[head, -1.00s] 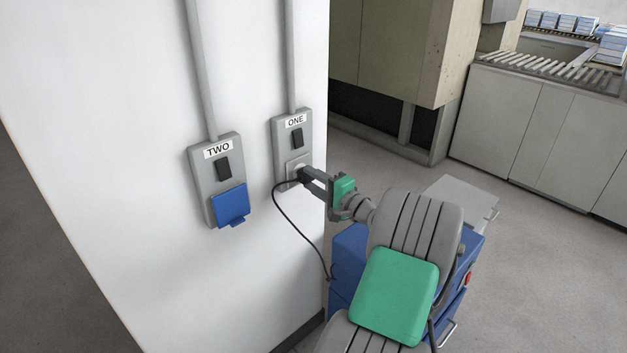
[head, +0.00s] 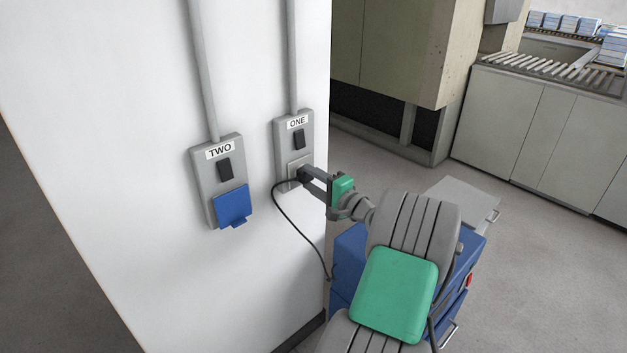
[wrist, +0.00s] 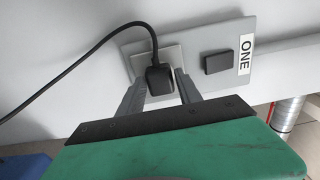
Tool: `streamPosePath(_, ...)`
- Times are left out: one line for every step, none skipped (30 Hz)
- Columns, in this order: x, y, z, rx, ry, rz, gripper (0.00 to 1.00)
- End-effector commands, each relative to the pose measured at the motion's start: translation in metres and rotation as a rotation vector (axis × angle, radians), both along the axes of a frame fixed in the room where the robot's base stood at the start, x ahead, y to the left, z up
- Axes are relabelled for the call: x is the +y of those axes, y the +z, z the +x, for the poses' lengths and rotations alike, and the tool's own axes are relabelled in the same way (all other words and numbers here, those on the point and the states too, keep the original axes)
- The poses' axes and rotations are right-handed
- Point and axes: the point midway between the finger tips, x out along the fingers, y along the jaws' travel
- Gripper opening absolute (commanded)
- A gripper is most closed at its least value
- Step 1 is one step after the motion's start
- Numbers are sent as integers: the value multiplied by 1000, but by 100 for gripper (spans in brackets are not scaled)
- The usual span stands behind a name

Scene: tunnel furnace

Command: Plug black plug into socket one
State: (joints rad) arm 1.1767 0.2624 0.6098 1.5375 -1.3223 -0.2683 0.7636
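The black plug (head: 304,174) is at the light face of socket one (head: 282,187), below the ONE label and its black switch. In the wrist view the plug (wrist: 159,81) sits against the socket plate (wrist: 179,58), its pins hidden. Its black cord leaves it and hangs down the wall. My gripper (head: 310,178) reaches in from the right. In the wrist view its two grey fingers (wrist: 162,84) lie on either side of the plug, close against its sides, so it looks shut on the plug.
Socket two (head: 204,180), with a blue cover (head: 231,206), is on the same white wall to the left. A blue cabinet (head: 349,262) stands behind my arm. Conduits (head: 203,70) run up the wall. Open floor lies to the right.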

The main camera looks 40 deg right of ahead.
Motion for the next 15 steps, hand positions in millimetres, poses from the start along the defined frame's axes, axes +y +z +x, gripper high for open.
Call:
streamPosePath(0, 0, 0, 0, 0, 0, 46)
streamPosePath(0, 0, 0, 0, 0, 0, 49)
streamPosePath(0, 0, 0, 0, 0, 0, 52)
streamPosePath(0, 0, 0, 0, 0, 0, 54)
streamPosePath(0, 0, 0, 0, -1, 0, 57)
streamPosePath(0, 0, 0, 0, -1, 0, 60)
streamPosePath(0, 0, 0, 0, -1, 0, 61)
streamPosePath(0, 0, 0, 1, -1, 0, 61)
streamPosePath(0, 0, 0, 1, -1, 0, 61)
streamPosePath(0, 0, 0, 1, -1, 0, 61)
streamPosePath(0, 0, 0, 1, -1, 0, 61)
streamPosePath(0, -1, 0, 1, -1, 1, 61)
streamPosePath(0, -1, 0, 1, -1, 1, 61)
streamPosePath(0, -1, -1, 1, -1, 1, 61)
streamPosePath(-1, -1, -3, 1, -2, 1, 61)
